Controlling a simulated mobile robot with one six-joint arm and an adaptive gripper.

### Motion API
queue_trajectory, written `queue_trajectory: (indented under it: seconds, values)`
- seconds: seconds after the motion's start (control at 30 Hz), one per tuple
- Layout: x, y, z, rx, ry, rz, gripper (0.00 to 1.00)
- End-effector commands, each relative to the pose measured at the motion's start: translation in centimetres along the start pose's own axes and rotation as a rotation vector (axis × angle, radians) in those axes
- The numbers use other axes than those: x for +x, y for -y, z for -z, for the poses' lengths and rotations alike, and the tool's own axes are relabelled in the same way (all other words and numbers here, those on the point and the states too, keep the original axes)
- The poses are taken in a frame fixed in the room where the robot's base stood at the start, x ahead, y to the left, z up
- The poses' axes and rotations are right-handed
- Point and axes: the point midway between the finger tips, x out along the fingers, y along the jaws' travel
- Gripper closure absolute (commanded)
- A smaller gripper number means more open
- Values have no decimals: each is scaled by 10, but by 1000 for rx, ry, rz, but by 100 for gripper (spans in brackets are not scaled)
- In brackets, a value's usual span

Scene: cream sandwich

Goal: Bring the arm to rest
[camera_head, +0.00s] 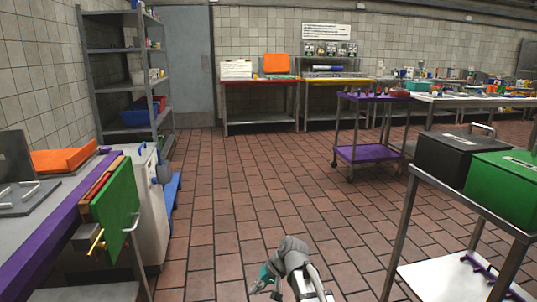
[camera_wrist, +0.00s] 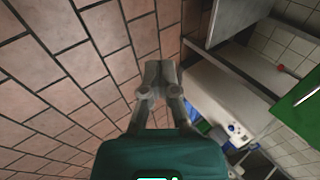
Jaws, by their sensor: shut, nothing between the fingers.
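My gripper (camera_wrist: 160,68) shows in the wrist view with its two grey fingers together, shut and empty. Its teal body fills the lower middle of that view. Brick-red floor tiles lie beyond the fingertips, and nothing touches them. In the head view my grey arm shows low at the bottom centre, folded close to my body, with a small teal part at its left. The fingertips cannot be made out clearly there.
A counter with a purple edge (camera_head: 52,246) and hanging green boards (camera_head: 117,208) stands at left. A metal cart with black (camera_head: 452,157) and green boxes (camera_head: 505,185) stands at right. A purple trolley (camera_head: 368,153) is farther back. The tiled floor (camera_head: 250,190) between is clear.

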Motion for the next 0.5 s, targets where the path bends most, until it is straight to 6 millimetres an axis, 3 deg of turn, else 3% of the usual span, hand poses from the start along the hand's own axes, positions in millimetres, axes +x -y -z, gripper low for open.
queue_trajectory:
  seconds: [0.03,0.2,0.5]
  values:
    - [-14,-19,-18,12,-3,-63,100]
    - [-46,-76,-57,46,1,-265,100]
    - [-86,-132,-102,95,17,-486,100]
